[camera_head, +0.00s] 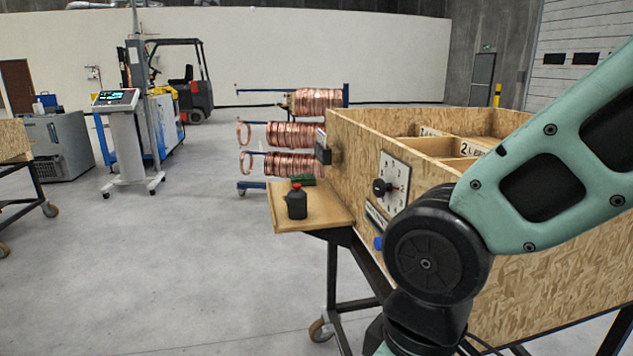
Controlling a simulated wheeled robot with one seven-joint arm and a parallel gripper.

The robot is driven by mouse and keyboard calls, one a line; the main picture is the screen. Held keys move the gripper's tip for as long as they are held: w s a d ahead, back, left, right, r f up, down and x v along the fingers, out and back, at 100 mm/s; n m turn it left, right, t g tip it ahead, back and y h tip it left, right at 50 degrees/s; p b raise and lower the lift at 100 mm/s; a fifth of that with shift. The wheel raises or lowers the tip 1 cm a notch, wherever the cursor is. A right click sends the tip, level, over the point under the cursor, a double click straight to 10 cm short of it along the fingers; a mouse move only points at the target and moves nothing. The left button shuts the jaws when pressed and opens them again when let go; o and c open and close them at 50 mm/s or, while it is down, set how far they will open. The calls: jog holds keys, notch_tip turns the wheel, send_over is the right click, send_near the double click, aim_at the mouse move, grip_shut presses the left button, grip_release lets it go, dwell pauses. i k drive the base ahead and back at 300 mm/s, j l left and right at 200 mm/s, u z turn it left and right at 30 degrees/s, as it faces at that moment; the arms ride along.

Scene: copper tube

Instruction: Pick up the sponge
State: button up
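A small dark green object (303,180), possibly the sponge, lies at the back of a small wooden shelf (325,217). It is partly hidden behind a black bottle with a red cap (297,203), and it is too small to tell for sure. My arm crosses the right side of the picture in front of the wooden crate. My gripper is not in view.
The shelf juts from the left end of a large chipboard crate (520,285) on a wheeled black frame. A dial panel (393,183) and blue knob (378,243) are on the crate's side. Copper coils (292,135) hang behind.

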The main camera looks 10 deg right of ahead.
aim_at(306, 179)
jog(key=i+j+z, duration=0.1)
jog(key=i+j, duration=0.25)
jog(key=i+j+z, duration=0.1)
jog(key=i+j, duration=0.2)
jog(key=i+j+z, duration=0.1)
jog(key=i+j, duration=0.2)
jog(key=j, duration=0.2)
jog(key=i+j+z, duration=0.1)
jog(key=i+j, duration=0.2)
jog(key=j, duration=0.15)
jog(key=i+j+z, duration=0.1)
jog(key=i+j, duration=0.15)
jog(key=j, duration=0.2)
jog(key=i+j+z, duration=0.15)
jog(key=i+j, duration=0.5)
jog(key=i, duration=0.1)
